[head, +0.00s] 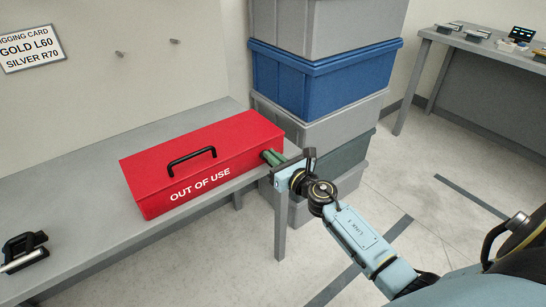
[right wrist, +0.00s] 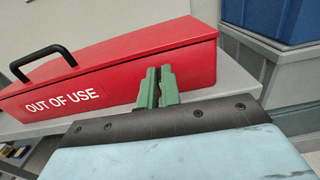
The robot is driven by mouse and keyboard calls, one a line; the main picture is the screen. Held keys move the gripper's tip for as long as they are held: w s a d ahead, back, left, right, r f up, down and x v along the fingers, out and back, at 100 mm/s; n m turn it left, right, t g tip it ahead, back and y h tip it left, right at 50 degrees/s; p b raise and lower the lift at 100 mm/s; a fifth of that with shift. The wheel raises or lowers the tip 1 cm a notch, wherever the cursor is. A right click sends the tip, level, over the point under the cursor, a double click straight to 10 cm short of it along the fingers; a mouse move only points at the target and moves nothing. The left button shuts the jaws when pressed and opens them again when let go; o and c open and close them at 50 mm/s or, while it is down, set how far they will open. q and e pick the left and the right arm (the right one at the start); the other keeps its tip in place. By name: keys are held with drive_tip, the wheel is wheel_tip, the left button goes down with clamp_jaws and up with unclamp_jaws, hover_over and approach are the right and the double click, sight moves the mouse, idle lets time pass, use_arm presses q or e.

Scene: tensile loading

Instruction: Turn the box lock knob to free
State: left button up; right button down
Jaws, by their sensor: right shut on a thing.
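A red box (head: 200,155) marked "OUT OF USE", with a black handle on its lid, sits closed on the grey bench. It also shows in the right wrist view (right wrist: 120,70). My right gripper (head: 267,156) is at the right end of the box. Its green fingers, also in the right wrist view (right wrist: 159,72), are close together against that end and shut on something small. The lock knob is hidden between the fingers, so I cannot tell which way it is turned. My left gripper is not in view.
The grey bench (head: 85,230) holds a black-handled metal item (head: 24,250) at the left. Stacked grey and blue crates (head: 325,82) stand just behind the right end of the box. A second table (head: 475,42) with small devices is at the far right. The floor between is clear.

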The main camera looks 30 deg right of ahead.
drive_tip(key=m, duration=0.4)
drive_tip(key=shift+d, duration=0.4)
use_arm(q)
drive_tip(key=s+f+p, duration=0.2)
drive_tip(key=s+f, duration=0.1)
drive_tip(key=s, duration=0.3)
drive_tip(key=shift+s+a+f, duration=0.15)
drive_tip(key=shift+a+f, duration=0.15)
use_arm(e)
drive_tip(key=m, duration=0.4)
drive_tip(key=f+m, duration=0.1)
drive_tip(key=m, duration=0.4)
drive_tip(key=d+f+m, duration=0.1)
drive_tip(key=m, duration=0.3)
drive_tip(key=shift+m, duration=0.3)
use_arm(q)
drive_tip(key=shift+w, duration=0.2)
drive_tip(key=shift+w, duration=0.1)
